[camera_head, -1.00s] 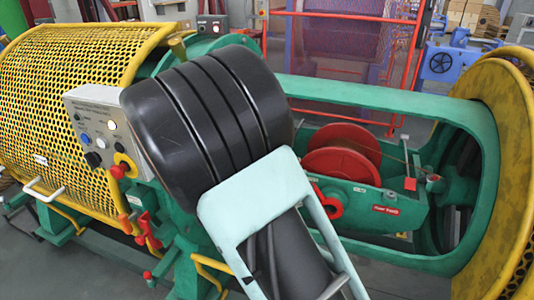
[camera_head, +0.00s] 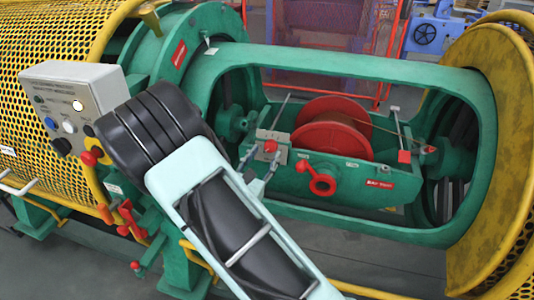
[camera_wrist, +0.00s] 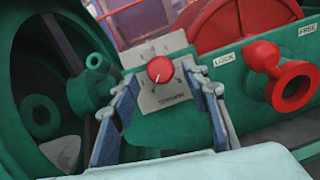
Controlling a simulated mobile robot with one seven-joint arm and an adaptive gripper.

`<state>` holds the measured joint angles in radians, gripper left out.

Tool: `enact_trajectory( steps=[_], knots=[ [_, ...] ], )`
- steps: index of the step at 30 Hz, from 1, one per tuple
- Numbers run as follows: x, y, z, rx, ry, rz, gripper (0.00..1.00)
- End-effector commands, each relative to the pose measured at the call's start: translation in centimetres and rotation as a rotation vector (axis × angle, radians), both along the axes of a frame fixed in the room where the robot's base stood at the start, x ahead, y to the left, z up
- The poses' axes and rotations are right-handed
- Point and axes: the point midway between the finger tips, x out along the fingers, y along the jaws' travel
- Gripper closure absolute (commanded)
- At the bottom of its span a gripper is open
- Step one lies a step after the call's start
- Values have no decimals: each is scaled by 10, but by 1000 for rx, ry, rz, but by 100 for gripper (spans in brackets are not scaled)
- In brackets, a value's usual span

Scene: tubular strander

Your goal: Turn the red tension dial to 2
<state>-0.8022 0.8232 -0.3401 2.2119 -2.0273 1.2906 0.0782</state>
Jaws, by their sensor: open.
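The red tension dial (camera_wrist: 160,68) sits on a light grey plate (camera_wrist: 163,98) with a "Tension" label. A small pale mark shows near the dial's lower edge; the numbers around it are too small to read surely. In the head view the dial (camera_head: 270,146) is on the near side of the green cradle. My gripper (camera_wrist: 164,82) is open, with one blue-padded finger left of the dial and one right of it. The fingertips look close to the plate; I cannot tell whether they touch it. In the head view my gripper (camera_head: 266,164) is just below the dial.
A red lock handle (camera_wrist: 291,86) stands right of the plate, beside LOCK and FREE labels. A red spool (camera_head: 331,126) lies in the cradle. The green frame (camera_head: 370,65) surrounds the opening. A grey control box (camera_head: 75,98) stands at left.

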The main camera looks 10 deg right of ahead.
Motion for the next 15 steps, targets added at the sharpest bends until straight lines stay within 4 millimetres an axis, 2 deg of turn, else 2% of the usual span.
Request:
enact_trajectory(
  steps=[6, 15],
  knots=[
    [20, -12, -1, 2, -1, 0, 58],
    [24, -13, 0, 1, 0, 0, 58]
  ],
)
